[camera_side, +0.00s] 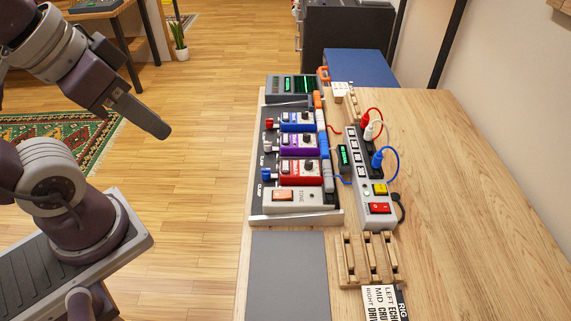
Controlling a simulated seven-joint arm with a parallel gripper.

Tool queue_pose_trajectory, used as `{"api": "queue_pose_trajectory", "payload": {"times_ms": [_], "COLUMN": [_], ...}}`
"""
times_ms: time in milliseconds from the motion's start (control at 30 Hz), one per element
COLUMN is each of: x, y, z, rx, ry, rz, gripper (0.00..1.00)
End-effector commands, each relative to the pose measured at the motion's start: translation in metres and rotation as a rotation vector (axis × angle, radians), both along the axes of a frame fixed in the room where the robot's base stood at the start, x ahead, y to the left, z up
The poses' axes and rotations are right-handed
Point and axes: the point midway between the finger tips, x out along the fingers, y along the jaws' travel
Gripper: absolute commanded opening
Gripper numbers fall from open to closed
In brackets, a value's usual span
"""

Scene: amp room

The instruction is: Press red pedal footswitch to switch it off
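The red pedal (300,172) sits on the dark pedalboard, below a purple pedal (299,145) and a blue pedal (299,122). It has a black round knob on its top right and a pale lettered panel. Its footswitch and any on/off light are too small to make out. My gripper (150,122) hangs in the air to the left of the board, well apart from the pedals and over the floor. Its fingers show as one dark bar pointing down and right; I cannot tell whether a gap lies between them.
A grey pedal with an orange switch (283,195) stands just below the red one. A power strip (365,170) with coloured plugs and cables lies to the right. Wooden racks (370,259) and a grey mat (290,278) lie in front. The wooden table (460,200) is clear at right.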

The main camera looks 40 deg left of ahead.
Motion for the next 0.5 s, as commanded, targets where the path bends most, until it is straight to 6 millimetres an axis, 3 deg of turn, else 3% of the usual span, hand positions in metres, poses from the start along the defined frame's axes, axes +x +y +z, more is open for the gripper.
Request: {"api": "queue_pose_trajectory", "payload": {"times_ms": [67, 500], "x": [0.0000, 0.0000], "y": [0.0000, 0.0000], "z": [0.0000, 0.0000], "rx": [0.000, 0.000], "ry": [0.000, 0.000], "rz": [0.000, 0.000], "gripper": [0.00, 0.00]}}
